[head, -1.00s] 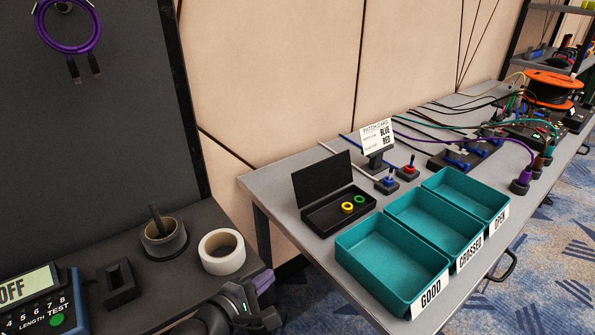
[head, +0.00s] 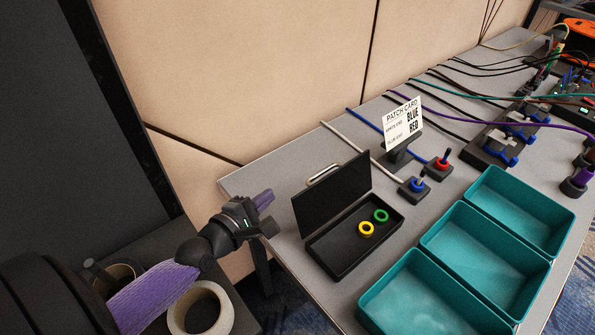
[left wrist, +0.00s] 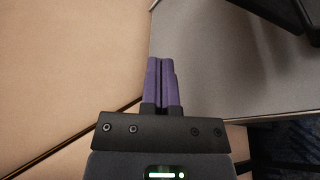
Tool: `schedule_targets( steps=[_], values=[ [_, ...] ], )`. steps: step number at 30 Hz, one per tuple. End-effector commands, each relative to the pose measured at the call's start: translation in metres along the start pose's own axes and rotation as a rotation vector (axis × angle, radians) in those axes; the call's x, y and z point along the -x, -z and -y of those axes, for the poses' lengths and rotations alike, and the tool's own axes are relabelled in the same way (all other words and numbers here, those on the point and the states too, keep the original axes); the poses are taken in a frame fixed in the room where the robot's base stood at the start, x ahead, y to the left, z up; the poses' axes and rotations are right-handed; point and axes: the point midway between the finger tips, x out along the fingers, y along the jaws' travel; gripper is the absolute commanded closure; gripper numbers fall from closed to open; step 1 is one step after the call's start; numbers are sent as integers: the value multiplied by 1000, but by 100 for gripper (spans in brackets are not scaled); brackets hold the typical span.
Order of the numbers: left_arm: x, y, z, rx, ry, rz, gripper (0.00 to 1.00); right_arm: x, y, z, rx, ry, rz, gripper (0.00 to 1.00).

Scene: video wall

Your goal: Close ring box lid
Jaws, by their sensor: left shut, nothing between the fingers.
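The black ring box (head: 352,240) stands on the grey table with its lid (head: 333,194) open and tilted up at the back. A small pale handle (head: 324,174) shows at the lid's top edge. A yellow ring (head: 366,229) and a green ring (head: 381,215) lie inside the box. My left gripper (head: 265,198) is shut and empty, left of the box and apart from it, near the table's left edge. In the left wrist view its purple fingers (left wrist: 161,68) are together over the table's corner, and a dark piece of the box shows at the top right. My right gripper is not in view.
Teal trays (head: 436,293) stand right of the box. A patch card (head: 402,124) on a stand and blue and red ringed posts stand behind. Tape rolls (head: 201,309) sit on the dark side table. The grey table (head: 262,178) is bare left of the box.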

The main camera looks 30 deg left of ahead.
Motion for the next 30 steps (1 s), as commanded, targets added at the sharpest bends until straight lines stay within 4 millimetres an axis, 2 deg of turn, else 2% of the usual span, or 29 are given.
schedule_targets(
  steps=[3, 11, 13, 18, 30],
  values=[
    [-27, 1, 2, 2, -4, 0, 100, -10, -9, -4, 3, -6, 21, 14],
    [-83, 2, 3, 0, -1, 1, 100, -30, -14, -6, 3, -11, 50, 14],
    [-77, -15, -2, 5, -1, 3, 100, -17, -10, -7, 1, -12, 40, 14],
    [-69, -34, -1, 1, -1, 2, 100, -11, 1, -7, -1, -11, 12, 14],
    [-67, -38, 0, -2, 0, 0, 100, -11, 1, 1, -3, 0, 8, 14]
  ],
)
